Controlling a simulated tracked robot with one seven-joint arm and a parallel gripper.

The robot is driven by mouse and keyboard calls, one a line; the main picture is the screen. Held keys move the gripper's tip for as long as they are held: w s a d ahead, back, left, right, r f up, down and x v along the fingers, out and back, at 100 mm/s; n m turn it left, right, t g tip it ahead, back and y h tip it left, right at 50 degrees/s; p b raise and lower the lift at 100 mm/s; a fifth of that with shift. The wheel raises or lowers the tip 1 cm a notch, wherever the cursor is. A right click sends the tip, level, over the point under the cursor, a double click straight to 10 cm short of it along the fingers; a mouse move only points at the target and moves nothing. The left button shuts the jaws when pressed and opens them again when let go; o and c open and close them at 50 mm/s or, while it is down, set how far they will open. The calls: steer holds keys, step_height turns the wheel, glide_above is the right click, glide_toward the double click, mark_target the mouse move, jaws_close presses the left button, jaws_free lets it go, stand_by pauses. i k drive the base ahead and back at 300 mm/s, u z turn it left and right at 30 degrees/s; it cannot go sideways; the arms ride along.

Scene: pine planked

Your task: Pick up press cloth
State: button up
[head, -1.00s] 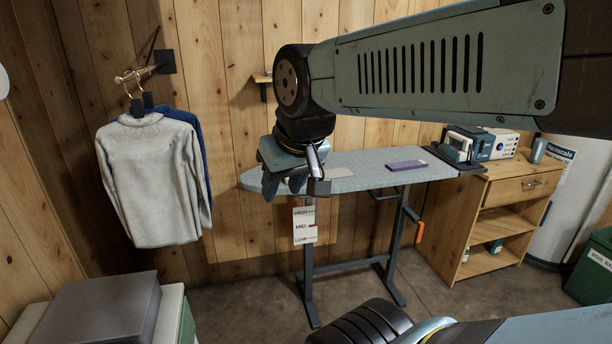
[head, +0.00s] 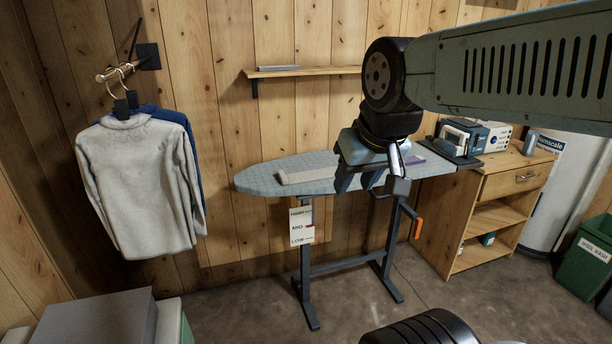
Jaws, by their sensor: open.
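A pale beige, flat folded piece (head: 310,175), which looks like the press cloth, lies on the left half of the ironing board (head: 262,178).
An iron (head: 458,138) stands at the board's right end, by a wooden cabinet (head: 490,188). A wall shelf (head: 310,72) is behind the board. Shirts (head: 140,185) hang at left. A height label (head: 301,222) and an orange handle (head: 417,228) hang below the board.

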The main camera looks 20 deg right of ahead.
mark_target(323, 173)
steer(key=z, duration=0.05)
steer(key=i, duration=1)
steer(key=u, duration=0.05)
